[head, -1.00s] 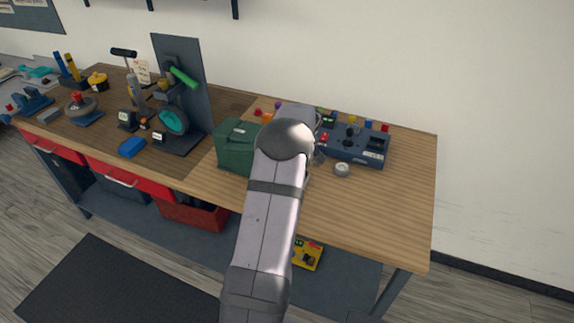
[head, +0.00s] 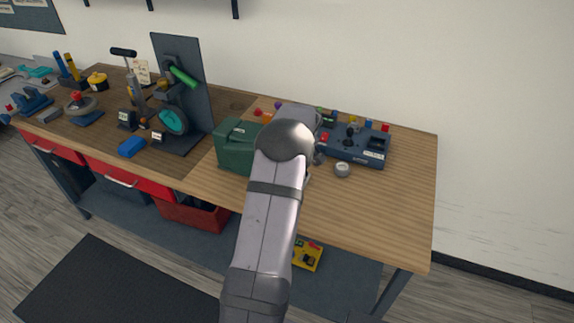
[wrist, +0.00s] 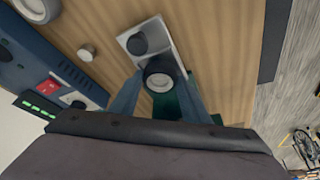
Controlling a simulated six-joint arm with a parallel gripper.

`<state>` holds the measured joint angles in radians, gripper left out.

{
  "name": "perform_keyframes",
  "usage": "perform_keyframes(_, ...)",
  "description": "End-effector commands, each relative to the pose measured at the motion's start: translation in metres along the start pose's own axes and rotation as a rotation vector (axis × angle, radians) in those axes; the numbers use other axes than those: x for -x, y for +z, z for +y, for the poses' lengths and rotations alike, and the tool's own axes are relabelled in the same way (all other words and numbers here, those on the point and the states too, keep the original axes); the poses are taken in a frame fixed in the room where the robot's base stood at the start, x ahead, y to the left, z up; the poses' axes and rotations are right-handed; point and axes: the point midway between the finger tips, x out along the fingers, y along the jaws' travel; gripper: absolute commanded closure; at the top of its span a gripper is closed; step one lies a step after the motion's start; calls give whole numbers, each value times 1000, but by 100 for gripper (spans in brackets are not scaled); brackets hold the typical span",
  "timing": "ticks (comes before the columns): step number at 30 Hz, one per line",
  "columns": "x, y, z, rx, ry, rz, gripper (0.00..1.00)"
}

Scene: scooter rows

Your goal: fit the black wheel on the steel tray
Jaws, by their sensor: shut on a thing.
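In the wrist view my gripper (wrist: 163,84) is shut on a round piece with a dark rim and a pale face, which I take for the black wheel (wrist: 164,82). The wheel sits between the fingertips, over the near end of the steel tray (wrist: 132,37). I cannot tell whether it touches the tray. A short black round piece (wrist: 138,44) stands on the tray's far part. In the head view my arm hides the fingers, the wheel and most of the tray.
A green box (head: 236,147) stands left of my arm. A dark blue control panel (head: 362,147) with knobs lies to the right, and a small grey round part (head: 342,169) lies in front of it. The wooden bench top (head: 390,215) is clear at the front right.

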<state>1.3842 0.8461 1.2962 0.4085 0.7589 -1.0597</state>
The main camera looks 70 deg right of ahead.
Motion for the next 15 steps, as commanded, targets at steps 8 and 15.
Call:
perform_keyframes(8, -4, 2, 0, 0, 1, 1, 81)
perform_keyframes(15, -6, 2, 0, 0, 1, 1, 81)
